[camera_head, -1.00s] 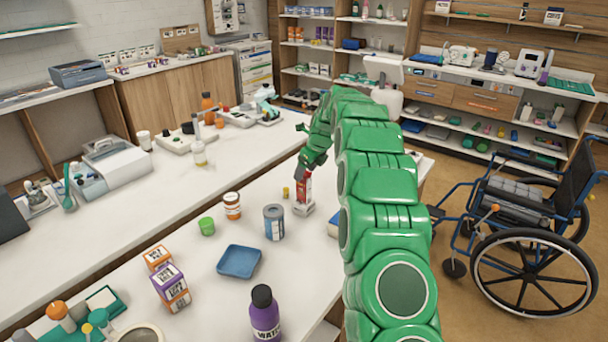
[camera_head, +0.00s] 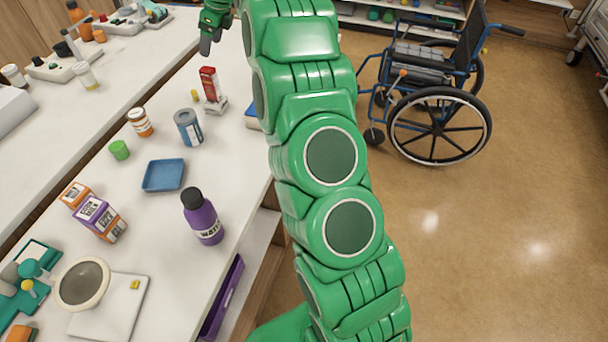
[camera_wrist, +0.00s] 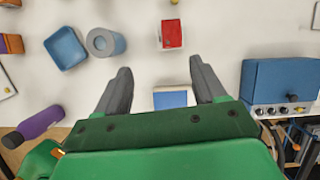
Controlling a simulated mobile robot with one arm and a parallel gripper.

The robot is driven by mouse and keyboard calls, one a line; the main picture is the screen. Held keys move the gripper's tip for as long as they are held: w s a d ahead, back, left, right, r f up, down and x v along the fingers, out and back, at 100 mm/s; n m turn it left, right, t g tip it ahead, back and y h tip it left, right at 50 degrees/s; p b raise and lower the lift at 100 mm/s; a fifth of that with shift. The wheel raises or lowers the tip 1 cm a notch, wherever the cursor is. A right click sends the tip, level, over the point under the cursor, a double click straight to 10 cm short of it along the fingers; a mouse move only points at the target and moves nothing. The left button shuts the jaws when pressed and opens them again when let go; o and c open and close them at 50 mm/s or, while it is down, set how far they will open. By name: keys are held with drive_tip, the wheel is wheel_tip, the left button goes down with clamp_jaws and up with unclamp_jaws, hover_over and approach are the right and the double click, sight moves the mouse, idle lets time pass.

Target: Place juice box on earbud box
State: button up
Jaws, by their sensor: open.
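The red juice box (camera_head: 209,83) stands upright on a low whitish box (camera_head: 217,106), which looks like the earbud box, near the far end of the front counter. In the wrist view the juice box (camera_wrist: 172,33) is seen from above, ahead of the fingers; the box under it is mostly hidden. My gripper (camera_head: 206,42) is above and beyond the juice box, apart from it. In the wrist view its two fingers (camera_wrist: 160,68) are spread with nothing held between them.
Near the stack are a grey-blue can (camera_head: 188,127), a small yellow item (camera_head: 194,95) and a pill bottle (camera_head: 140,122). A blue tray (camera_head: 164,175), a purple bottle (camera_head: 203,217) and a purple box (camera_head: 98,217) stand closer. A wheelchair (camera_head: 436,125) is on the floor at right.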

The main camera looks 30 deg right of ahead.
drive_tip(key=s+a+r+n+g+h, duration=0.1)
drive_tip(key=s+a+r+n, duration=0.15)
drive_tip(key=s+n, duration=0.7)
drive_tip(key=s+a+r+n+g, duration=0.1)
drive_tip(key=s+a+r+n, duration=0.2)
drive_tip(key=s, duration=1.4)
drive_tip(key=s+d+f+n+g+h, duration=0.1)
drive_tip(key=s+n, duration=0.5)
drive_tip(key=s, duration=1.1)
drive_tip(key=s+d+f+n+g+h, duration=0.1)
drive_tip(key=s+d+f+n, duration=0.2)
drive_tip(key=s, duration=1.5)
drive_tip(key=f+n, duration=0.1)
drive_tip(key=n, duration=0.3)
drive_tip(key=shift+s+d+f+g, duration=0.15)
drive_tip(key=shift+d+f+g, duration=0.05)
drive_tip(key=shift+f+g, duration=0.2)
